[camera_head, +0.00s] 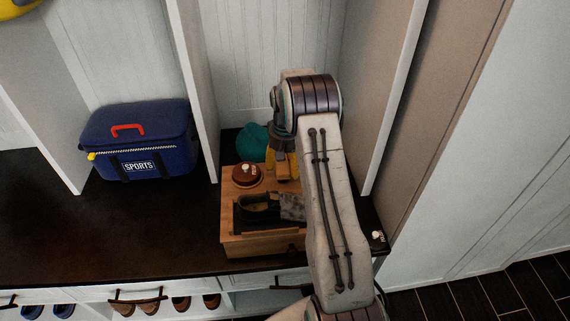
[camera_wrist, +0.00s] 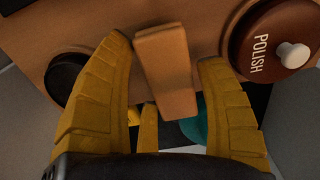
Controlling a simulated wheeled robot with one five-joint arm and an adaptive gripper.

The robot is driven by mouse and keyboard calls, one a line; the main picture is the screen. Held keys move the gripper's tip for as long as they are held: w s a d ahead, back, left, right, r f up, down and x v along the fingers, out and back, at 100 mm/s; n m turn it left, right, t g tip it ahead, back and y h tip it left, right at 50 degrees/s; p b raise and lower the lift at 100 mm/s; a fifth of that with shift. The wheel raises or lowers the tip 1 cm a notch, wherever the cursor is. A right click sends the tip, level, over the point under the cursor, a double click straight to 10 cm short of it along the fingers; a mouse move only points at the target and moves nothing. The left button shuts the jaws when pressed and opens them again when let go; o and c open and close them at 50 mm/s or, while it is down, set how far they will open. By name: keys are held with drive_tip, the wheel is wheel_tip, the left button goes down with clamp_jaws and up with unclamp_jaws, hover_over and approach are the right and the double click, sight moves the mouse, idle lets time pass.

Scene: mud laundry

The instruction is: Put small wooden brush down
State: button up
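The small wooden brush (camera_wrist: 167,75) is a plain light-brown wooden piece, seen between the two yellow fingers of my gripper (camera_wrist: 168,62) in the wrist view. Narrow gaps show between it and the fingers, so my gripper looks open around it. In the head view the brush (camera_head: 283,167) shows below my gripper (camera_head: 284,155), over the back right of a wooden box (camera_head: 238,240). Its bristles are hidden, and I cannot tell whether it rests on the box.
A teal object (camera_head: 252,138) stands behind. A blue sports bag (camera_head: 140,140) sits left on the dark bench (camera_head: 110,235). White dividers flank this bay; bare bench lies left.

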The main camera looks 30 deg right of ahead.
sight(284, 163)
drive_tip(key=shift+o, duration=1)
drive_tip(key=shift+r, duration=0.15)
drive_tip(key=s+a+r+n+p, duration=0.1)
drive_tip(key=s+a+r+p, duration=0.15)
drive_tip(key=r, duration=0.65)
drive_tip(key=s+a+r+p, duration=0.1)
drive_tip(key=a+r+p, duration=0.15)
drive_tip(key=r, duration=0.65)
drive_tip(key=s+a+r+n+t, duration=0.1)
drive_tip(key=s+a+r, duration=0.45)
drive_tip(key=s, duration=0.25)
drive_tip(key=s+a+n, duration=0.1)
drive_tip(key=s+a, duration=0.1)
drive_tip(key=s, duration=0.4)
drive_tip(key=s+a+n+t, duration=0.1)
drive_tip(key=s+a, duration=0.2)
drive_tip(key=s, duration=0.3)
drive_tip(key=s+a+n, duration=0.1)
drive_tip(key=s+a, duration=0.1)
drive_tip(key=s, duration=0.4)
drive_tip(key=shift+a+f, duration=0.4)
